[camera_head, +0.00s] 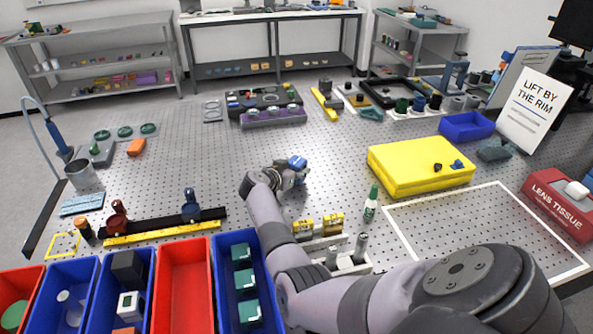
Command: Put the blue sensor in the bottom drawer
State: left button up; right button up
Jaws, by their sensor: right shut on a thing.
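My right arm reaches from the lower right to the middle of the table. Its gripper (291,173) is shut on a small blue thing (297,161), which looks like the blue sensor; the fingers partly hide it. The gripper is over the perforated table top, and its height above it is hard to tell. I cannot make out a bottom drawer in this view. My left gripper is not in view.
Red and blue bins (183,283) line the front left edge. A black rail (160,222) with mounts lies behind them. A yellow case (421,166) and a green-capped bottle (370,204) stand right of the gripper. A purple-based tray (273,116) is behind.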

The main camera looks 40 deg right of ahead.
jog(key=shift+d+f, duration=0.1)
jog(key=shift+f, duration=0.45)
jog(key=o, duration=1.3)
jog(key=shift+f, duration=0.1)
